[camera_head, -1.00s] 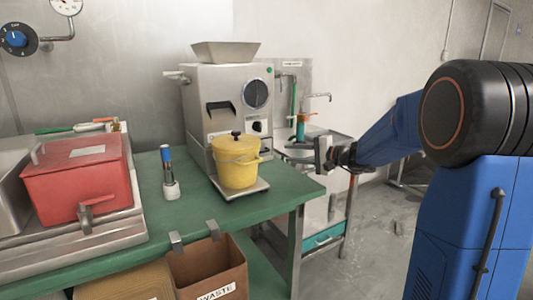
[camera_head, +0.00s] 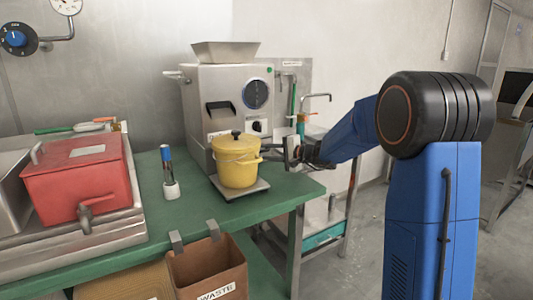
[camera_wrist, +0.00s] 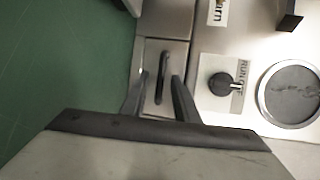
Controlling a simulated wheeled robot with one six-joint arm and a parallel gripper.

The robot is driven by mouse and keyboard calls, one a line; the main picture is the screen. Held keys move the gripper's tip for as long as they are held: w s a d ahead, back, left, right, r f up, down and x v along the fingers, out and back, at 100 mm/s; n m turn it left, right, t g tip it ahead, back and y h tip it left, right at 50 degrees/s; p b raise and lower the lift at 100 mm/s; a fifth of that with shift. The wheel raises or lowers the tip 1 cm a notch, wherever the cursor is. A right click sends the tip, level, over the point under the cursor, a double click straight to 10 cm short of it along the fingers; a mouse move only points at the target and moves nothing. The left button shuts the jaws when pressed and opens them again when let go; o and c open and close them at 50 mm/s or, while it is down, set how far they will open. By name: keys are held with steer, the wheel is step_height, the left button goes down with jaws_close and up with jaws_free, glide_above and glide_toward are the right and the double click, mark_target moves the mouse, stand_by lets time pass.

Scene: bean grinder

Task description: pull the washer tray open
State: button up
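The metal grinder machine (camera_head: 228,105) stands on the green bench. In the wrist view, a small metal drawer front (camera_wrist: 178,55), which looks like the washer tray, sits flush in the machine's face. It carries a dark bar handle (camera_wrist: 160,78). My gripper (camera_wrist: 162,80) is open, with one finger on each side of the handle. Whether the fingers touch it cannot be told. In the head view my gripper (camera_head: 293,151) is at the machine's lower right, beside the yellow pot; the drawer cannot be made out there.
The yellow pot (camera_head: 237,164) stands on a metal plate (camera_head: 258,188) close left of my gripper. A black knob (camera_wrist: 222,84) and a round dial (camera_wrist: 291,94) are right of the drawer. The green bench (camera_head: 140,205) ends at right; a waste box (camera_head: 207,273) hangs in front.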

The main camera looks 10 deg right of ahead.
steer(key=shift+c, duration=0.4)
jaws_close()
steer(key=s+d, duration=0.1)
steer(key=s, duration=0.4)
steer(key=s+d, duration=0.2)
steer(key=s, duration=0.3)
steer(key=s+d, duration=0.1)
steer(key=s, duration=0.3)
steer(key=shift+s+d, duration=0.4)
steer(key=shift+o, duration=0.4)
jaws_free()
steer(key=shift+d, duration=0.1)
